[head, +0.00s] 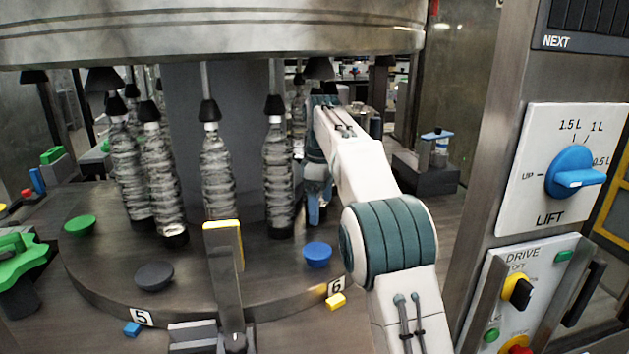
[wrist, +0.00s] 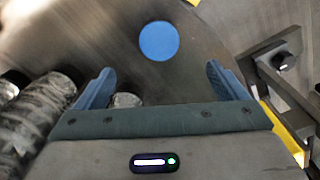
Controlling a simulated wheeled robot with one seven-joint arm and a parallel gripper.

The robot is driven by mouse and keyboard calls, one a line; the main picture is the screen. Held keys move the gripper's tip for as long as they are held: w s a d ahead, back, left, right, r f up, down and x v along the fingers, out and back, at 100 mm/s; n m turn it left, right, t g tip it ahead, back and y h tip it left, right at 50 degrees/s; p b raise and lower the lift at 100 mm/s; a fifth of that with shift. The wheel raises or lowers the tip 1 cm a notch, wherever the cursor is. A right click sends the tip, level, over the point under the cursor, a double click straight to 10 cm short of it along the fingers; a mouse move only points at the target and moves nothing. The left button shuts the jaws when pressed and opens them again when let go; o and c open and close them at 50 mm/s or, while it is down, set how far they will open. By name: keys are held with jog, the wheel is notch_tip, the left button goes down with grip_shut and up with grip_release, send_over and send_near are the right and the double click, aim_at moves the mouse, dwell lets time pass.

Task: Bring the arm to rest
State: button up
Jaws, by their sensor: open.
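My gripper (wrist: 160,88) is open in the wrist view, its two blue fingers wide apart with nothing between them. In the head view my white and teal arm reaches in from the lower right, and my gripper (head: 318,205) points down beside the bottles on the round carousel table (head: 215,275). A blue bowl-shaped piece (head: 318,254) sits on the carousel below my gripper. It also shows in the wrist view as a blue disc (wrist: 159,41), ahead of the fingertips and apart from them.
Several clear bottles (head: 279,180) stand under black heads. A yellow-topped post (head: 224,262) stands at the front. A dark bowl (head: 154,276) and a green bowl (head: 80,226) sit left. At right stands a panel with the blue LIFT knob (head: 572,172) and DRIVE switches (head: 518,290).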

jog(key=s+d+r+m+t, duration=0.1)
jog(key=s+d+m, duration=0.3)
jog(key=s, duration=0.4)
jog(key=s+d+r+m+t, duration=0.1)
jog(key=s+d+m, duration=0.2)
jog(key=s+d, duration=0.35)
jog(key=s+d+f+m, duration=0.1)
jog(key=s+f+m, duration=0.2)
jog(key=s, duration=0.8)
jog(key=s+d+f+m+t, duration=0.1)
jog(key=s+f+m, duration=0.3)
jog(key=s+f, duration=0.4)
jog(key=s, duration=0.2)
jog(key=shift+s+t, duration=0.3)
jog(key=shift+s, duration=0.05)
